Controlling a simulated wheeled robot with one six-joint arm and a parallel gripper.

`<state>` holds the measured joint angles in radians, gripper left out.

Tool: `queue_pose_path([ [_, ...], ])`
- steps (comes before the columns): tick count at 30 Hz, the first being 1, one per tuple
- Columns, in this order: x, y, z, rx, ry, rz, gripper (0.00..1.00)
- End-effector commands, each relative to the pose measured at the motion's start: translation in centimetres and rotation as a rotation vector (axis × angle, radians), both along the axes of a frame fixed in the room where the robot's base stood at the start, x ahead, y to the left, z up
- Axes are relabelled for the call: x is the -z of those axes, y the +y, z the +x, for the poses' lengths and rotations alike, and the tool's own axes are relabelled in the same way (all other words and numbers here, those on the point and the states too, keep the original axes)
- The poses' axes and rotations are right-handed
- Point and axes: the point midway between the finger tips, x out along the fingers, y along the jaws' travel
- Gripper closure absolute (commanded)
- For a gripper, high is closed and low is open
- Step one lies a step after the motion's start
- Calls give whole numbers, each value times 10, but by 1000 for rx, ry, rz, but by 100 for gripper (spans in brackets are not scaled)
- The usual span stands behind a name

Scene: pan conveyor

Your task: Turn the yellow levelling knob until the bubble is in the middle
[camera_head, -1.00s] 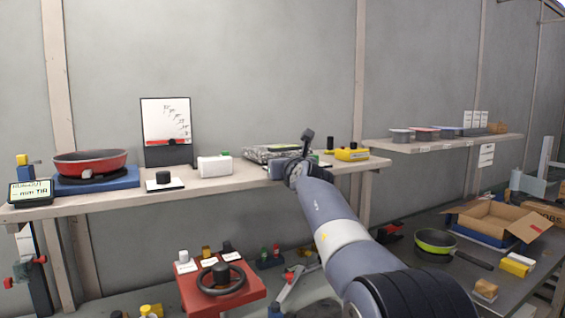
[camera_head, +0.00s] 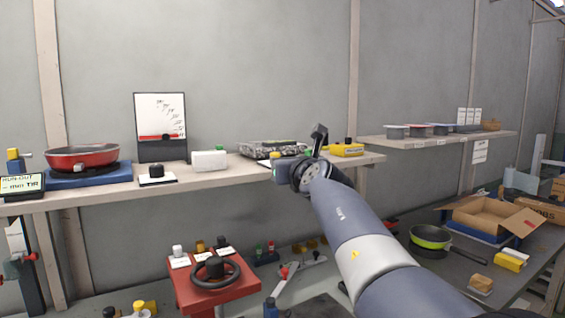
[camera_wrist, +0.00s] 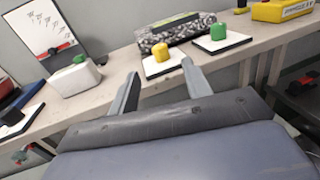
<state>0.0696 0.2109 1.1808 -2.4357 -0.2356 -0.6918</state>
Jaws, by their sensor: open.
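A yellow knob (camera_wrist: 160,52) stands on a white plate (camera_wrist: 163,67) near the shelf's front edge in the wrist view. It also shows as a small yellow spot in the head view (camera_head: 275,156), just left of my arm's end. My gripper (camera_wrist: 160,69) is open and empty. Its two fingers point toward the yellow knob; the right fingertip appears close to its right side, and I cannot tell whether it touches. I cannot make out a bubble in either view.
A green knob (camera_wrist: 217,31) on its own white plate stands right of the yellow one. A speckled tray (camera_wrist: 175,32) lies behind them. A white box (camera_head: 209,161) with a green top stands left. A yellow box (camera_head: 346,150) stands right on the shelf (camera_head: 100,196).

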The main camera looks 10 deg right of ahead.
Motion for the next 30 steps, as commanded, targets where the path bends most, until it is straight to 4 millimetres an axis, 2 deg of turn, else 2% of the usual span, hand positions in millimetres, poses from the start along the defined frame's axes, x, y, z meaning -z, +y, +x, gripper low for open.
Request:
queue_pose_path([
  [6, 0, -1, -16, 0, 0, -1, 53],
  [19, 0, -1, -15, -1, 1, -1, 53],
  [23, 0, 0, -6, -1, 2, -1, 53],
  [30, 0, 3, 28, -2, 2, 0, 53],
])
